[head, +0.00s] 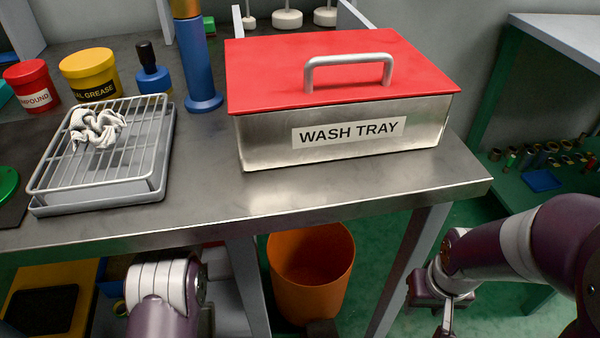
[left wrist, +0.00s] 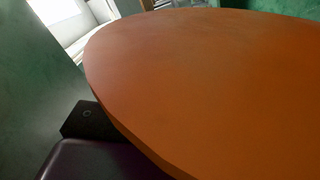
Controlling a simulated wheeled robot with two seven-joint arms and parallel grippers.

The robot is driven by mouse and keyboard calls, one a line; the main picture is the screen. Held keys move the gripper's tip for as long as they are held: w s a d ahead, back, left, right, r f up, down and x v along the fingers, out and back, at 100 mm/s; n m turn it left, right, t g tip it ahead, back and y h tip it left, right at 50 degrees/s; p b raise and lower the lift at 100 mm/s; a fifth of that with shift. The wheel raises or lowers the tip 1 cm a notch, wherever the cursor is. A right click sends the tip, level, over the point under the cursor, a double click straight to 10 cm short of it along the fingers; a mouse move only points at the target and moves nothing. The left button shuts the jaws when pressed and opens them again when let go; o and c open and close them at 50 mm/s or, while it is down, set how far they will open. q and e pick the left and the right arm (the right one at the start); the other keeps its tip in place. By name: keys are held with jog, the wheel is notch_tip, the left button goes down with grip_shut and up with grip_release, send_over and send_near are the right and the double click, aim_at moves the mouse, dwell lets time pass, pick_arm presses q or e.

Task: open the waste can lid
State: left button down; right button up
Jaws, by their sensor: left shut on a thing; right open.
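The orange waste can (head: 308,290) stands on the green floor below the front edge of the steel bench. Its round top faces up toward the head camera; I cannot tell there whether the darker orange face is the lid or the inside. In the left wrist view a broad, smooth orange disc, the lid (left wrist: 200,80), fills most of the picture at close range. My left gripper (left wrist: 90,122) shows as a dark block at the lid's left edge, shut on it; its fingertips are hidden. My right gripper (head: 445,318) is open and empty, right of the can.
A bench leg (head: 248,285) stands left of the can and another (head: 408,265) to its right. Above, the bench (head: 220,205) bears a red-lidded wash tray (head: 300,155) and a wire rack (head: 150,150) with a crumpled cloth.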

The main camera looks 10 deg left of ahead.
pick_arm(q)
jog(key=shift+w+a+f+n, duration=0.1)
jog(key=shift+w+a+n, duration=0.1)
jog(key=shift+w+n, duration=0.25)
jog(key=shift+w+a+f+n, duration=0.15)
jog(key=shift+w+n, duration=0.1)
jog(key=shift+w, duration=0.25)
pick_arm(e)
jog(key=shift+w+a+f, duration=0.15)
jog(key=shift+w+f, duration=0.2)
jog(key=shift+w, duration=0.15)
pick_arm(q)
jog(key=c, duration=1.2)
grip_release()
jog(key=shift+o, duration=0.2)
jog(key=shift+r, duration=0.1)
jog(key=p+v, duration=0.3)
jog(key=v, duration=0.9)
jog(key=shift+a, duration=0.35)
pick_arm(e)
notch_tip(320, 180, up, 3)
jog(key=shift+r, duration=0.15)
pick_arm(q)
jog(key=shift+s, duration=0.2)
